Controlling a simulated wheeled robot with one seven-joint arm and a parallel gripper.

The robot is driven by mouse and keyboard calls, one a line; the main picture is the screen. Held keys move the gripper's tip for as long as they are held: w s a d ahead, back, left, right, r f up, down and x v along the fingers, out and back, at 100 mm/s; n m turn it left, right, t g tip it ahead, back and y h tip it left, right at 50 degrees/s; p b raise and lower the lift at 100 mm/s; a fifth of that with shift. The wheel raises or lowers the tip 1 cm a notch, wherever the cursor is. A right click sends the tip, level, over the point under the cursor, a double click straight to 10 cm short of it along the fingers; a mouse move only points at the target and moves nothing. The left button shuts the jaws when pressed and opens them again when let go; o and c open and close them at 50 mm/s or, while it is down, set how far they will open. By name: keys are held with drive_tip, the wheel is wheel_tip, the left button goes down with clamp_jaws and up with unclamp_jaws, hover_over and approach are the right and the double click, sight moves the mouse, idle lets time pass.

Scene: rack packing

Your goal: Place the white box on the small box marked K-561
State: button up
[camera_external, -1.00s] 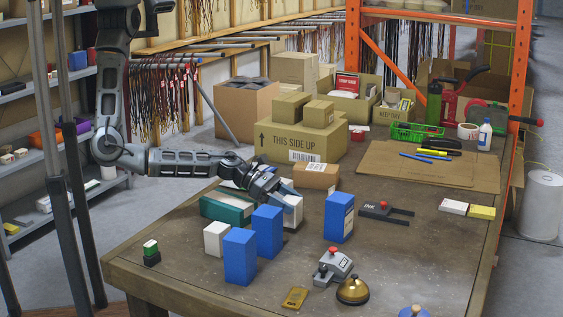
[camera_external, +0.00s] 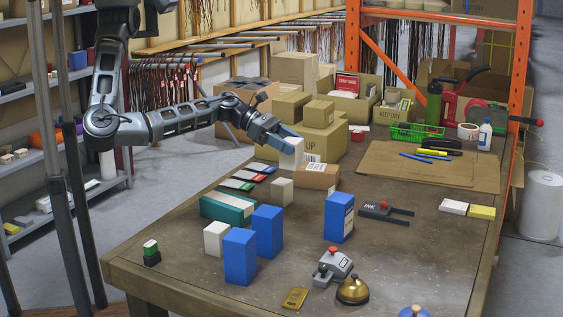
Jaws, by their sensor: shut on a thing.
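A small brown box (camera_external: 316,177) with a white label lies on the table just below and to the right of the held box in the picture. Its marking is too small to read, so I cannot tell if it says K-561. The held box appears apart from it, though the exact gap is hard to judge. A second white box (camera_external: 216,238) and a cream box (camera_external: 282,191) stand on the table.
Large cartons (camera_external: 327,142) stand behind the small brown box, close to my gripper. Blue boxes (camera_external: 240,257) and a green box (camera_external: 229,208) stand nearer the front. A flat cardboard sheet (camera_external: 428,170) lies at the right. The table's right front is partly clear.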

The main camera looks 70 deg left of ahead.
sight(289, 140)
wheel_tip(289, 140, up, 9)
drive_tip(key=shift+r, duration=0.1)
drive_tip(key=s+a+f+b, duration=0.1)
drive_tip(key=s+a+f, duration=0.25)
drive_tip(key=f, duration=0.35)
drive_tip(key=s+a+f+m, duration=0.1)
drive_tip(key=s+a+f, duration=0.25)
drive_tip(key=f, duration=0.35)
drive_tip(key=s+a+f+b, duration=0.1)
drive_tip(key=s+a+f, duration=0.1)
drive_tip(key=a+f, duration=0.35)
drive_tip(key=w+a+r+b, duration=0.1)
drive_tip(key=w+a+r, duration=0.3)
drive_tip(key=w+a, duration=0.45)
drive_tip(key=w+d+r+b, duration=0.1)
drive_tip(key=w+r, duration=0.2)
drive_tip(key=r, duration=0.5)
drive_tip(key=w+r, duration=0.3)
drive_tip(key=r, duration=0.5)
wheel_tip(289, 140, down, 12)
drive_tip(key=shift+g+h, duration=0.3)
drive_tip(key=shift+w+a+f+b, duration=0.1)
drive_tip(key=shift+w+a+f, duration=1)
drive_tip(key=shift+a+f, duration=0.55)
drive_tip(key=shift+w+a+f+b, duration=0.1)
drive_tip(key=shift+w+a+f, duration=1.15)
drive_tip(key=shift+f, duration=0.65)
drive_tip(key=shift+w+a+f+b, duration=0.1)
drive_tip(key=shift+w+a+f, duration=0.85)
drive_tip(key=shift+a+f, duration=0.8)
